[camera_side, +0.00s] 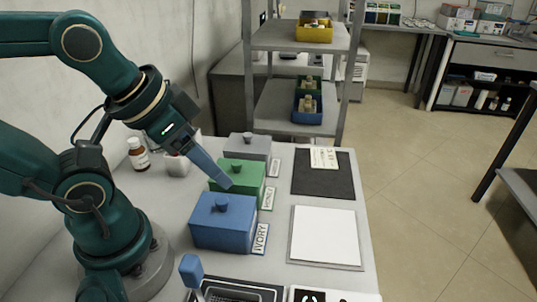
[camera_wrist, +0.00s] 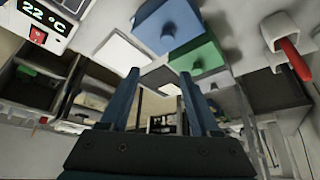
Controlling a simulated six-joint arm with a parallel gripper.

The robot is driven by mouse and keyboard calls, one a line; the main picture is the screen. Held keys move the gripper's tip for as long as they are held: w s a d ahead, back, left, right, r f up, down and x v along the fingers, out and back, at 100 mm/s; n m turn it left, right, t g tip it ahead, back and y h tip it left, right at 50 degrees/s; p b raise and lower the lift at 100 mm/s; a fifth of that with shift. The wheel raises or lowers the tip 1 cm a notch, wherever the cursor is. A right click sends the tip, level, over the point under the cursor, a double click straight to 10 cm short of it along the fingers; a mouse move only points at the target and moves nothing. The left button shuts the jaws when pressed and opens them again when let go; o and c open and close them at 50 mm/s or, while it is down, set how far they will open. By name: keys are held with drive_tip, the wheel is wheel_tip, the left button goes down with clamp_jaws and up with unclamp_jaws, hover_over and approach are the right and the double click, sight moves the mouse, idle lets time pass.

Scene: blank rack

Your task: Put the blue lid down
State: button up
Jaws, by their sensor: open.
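The blue lid (camera_side: 222,205), with a round knob on top, rests level on the blue box (camera_side: 224,235) labelled IVORY. In the wrist view the blue lid (camera_wrist: 152,22) is at the top with its knob showing. My gripper (camera_side: 229,185) is open and empty, slanting down with its tips near the green box, just behind the blue lid's knob. In the wrist view my gripper (camera_wrist: 159,72) has its two fingers well apart with nothing between them. Whether a fingertip touches a lid cannot be told.
A green box (camera_side: 252,172) and a grey box (camera_side: 252,146) stand in line behind. A dark mat (camera_side: 322,180) with a paper card and a white panel (camera_side: 325,235) lie to the right. A brown bottle (camera_side: 138,153) and white cup (camera_side: 176,163) stand behind my gripper.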

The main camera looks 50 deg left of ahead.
sight(221, 200)
idle(0.3)
drive_tip(key=n+g, duration=0.1)
drive_tip(key=n, duration=0.3)
drive_tip(key=f+n+g, duration=0.1)
drive_tip(key=n, duration=0.1)
drive_tip(key=shift+w+a+g+y, duration=0.25)
drive_tip(key=shift+a+g+y, duration=0.05)
drive_tip(key=shift+w+f+n+g, duration=0.2)
drive_tip(key=shift+f+n+g, duration=0.35)
drive_tip(key=shift+g, duration=0.15)
drive_tip(key=shift+f, duration=0.75)
drive_tip(key=shift+w+a+f, duration=0.1)
drive_tip(key=shift+w+f, duration=0.05)
drive_tip(key=shift+f, duration=0.95)
drive_tip(key=shift+w+a+f, duration=0.1)
drive_tip(key=shift+f, duration=0.95)
clamp_jaws()
